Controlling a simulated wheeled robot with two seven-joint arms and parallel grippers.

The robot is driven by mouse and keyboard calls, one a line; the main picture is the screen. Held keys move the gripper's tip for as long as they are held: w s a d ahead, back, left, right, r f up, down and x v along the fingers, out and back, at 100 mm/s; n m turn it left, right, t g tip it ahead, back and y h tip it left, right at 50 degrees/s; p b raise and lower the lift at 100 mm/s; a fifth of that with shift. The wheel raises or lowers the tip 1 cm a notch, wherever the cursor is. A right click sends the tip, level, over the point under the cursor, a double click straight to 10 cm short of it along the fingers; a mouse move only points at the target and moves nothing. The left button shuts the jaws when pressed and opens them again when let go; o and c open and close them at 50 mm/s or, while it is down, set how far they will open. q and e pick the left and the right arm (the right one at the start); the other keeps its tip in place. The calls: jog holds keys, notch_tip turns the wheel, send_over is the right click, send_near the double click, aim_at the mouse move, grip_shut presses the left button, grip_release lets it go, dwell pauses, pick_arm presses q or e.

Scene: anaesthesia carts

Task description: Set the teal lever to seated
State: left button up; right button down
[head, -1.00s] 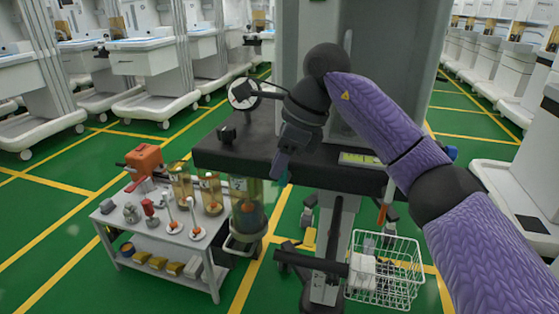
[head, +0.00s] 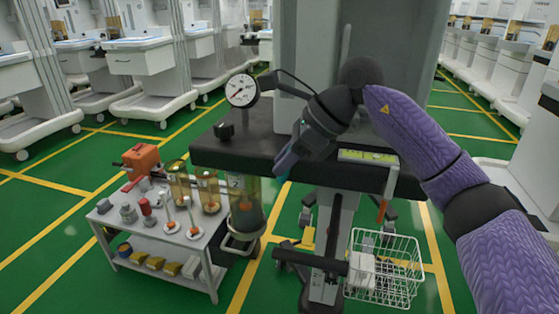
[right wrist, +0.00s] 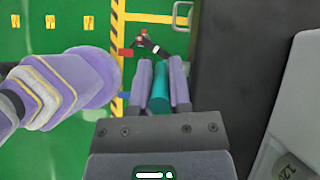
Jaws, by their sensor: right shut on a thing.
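The teal lever (right wrist: 160,92) shows in the right wrist view as a teal bar lying lengthwise between the two purple fingers of my right gripper (right wrist: 161,72). The fingers are shut on it. In the head view my right gripper (head: 285,163) slants down and left at the front edge of the cart's dark top (head: 235,152). The lever is almost wholly hidden there by the fingers, and I cannot read its setting. A clear canister (head: 243,188) hangs just left of the gripper. My left gripper is not in view.
A round gauge (head: 242,90) stands above the dark top. A grey trolley (head: 160,230) with jars, small parts and an orange box (head: 141,158) is at left. A white wire basket (head: 385,270) hangs at lower right. Green floor lies open between the carts.

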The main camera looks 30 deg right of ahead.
jog(key=shift+s+d+f+t+y+b, duration=0.3)
jog(key=shift+f+t+y+b, duration=0.15)
jog(key=shift+t+y+b, duration=0.5)
jog(key=shift+s+d+t+y+b, duration=0.15)
jog(key=shift+t+y+b, duration=0.2)
jog(key=shift+b, duration=0.7)
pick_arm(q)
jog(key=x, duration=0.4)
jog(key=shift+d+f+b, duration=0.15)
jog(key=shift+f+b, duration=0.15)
pick_arm(e)
jog(key=shift+s+r, duration=0.1)
jog(key=shift+r, duration=0.05)
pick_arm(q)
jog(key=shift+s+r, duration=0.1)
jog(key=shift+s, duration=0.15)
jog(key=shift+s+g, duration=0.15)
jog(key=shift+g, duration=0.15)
pick_arm(e)
jog(key=c, duration=0.8)
grip_release()
jog(key=shift+c, duration=0.2)
pick_arm(q)
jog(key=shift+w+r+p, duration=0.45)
jog(key=shift+p, duration=0.15)
pick_arm(e)
jog(key=v, duration=1)
